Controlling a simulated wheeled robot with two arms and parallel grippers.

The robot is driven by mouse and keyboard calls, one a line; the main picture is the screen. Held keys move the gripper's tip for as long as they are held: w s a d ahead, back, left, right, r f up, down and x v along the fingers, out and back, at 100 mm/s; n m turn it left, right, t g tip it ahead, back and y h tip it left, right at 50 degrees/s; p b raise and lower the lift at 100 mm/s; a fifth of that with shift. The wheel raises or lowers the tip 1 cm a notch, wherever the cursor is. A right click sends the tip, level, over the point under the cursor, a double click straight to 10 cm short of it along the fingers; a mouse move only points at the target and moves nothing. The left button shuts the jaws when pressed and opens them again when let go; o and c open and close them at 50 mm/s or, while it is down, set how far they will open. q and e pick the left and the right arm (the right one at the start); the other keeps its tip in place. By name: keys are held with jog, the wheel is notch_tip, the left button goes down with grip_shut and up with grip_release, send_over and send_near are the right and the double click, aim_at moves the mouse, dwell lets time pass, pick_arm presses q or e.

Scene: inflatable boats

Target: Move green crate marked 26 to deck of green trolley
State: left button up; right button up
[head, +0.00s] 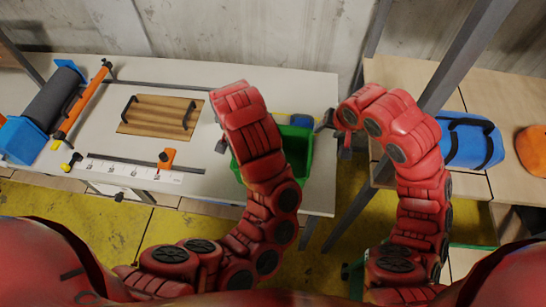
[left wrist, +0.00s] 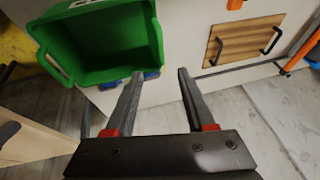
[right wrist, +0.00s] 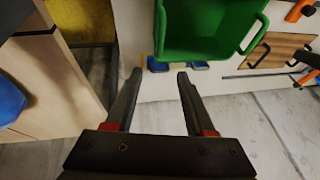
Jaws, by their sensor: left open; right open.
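A green crate (head: 300,157) stands open-topped on the white table, partly hidden by my left arm in the head view. It also shows in the left wrist view (left wrist: 105,50), with part of a white marking too cut off to read, and in the right wrist view (right wrist: 205,28). My left gripper (left wrist: 160,73) is open and empty, above the table beside the crate. My right gripper (right wrist: 159,74) is open and empty, on the crate's right side in the head view. Green parts (head: 352,272) show low behind my right arm; I cannot tell whether they are the trolley.
A blue bag (head: 470,143) lies on the wooden bench to the right. A slanted metal post (head: 465,55) stands between.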

send_near(312, 142)
pick_arm(q)
jog(key=x, duration=1.7)
jog(key=shift+w+a+f, duration=0.1)
jog(key=shift+f, duration=0.05)
pick_arm(e)
jog(key=x, duration=1.1)
pick_arm(q)
grip_shut()
pick_arm(e)
grip_shut()
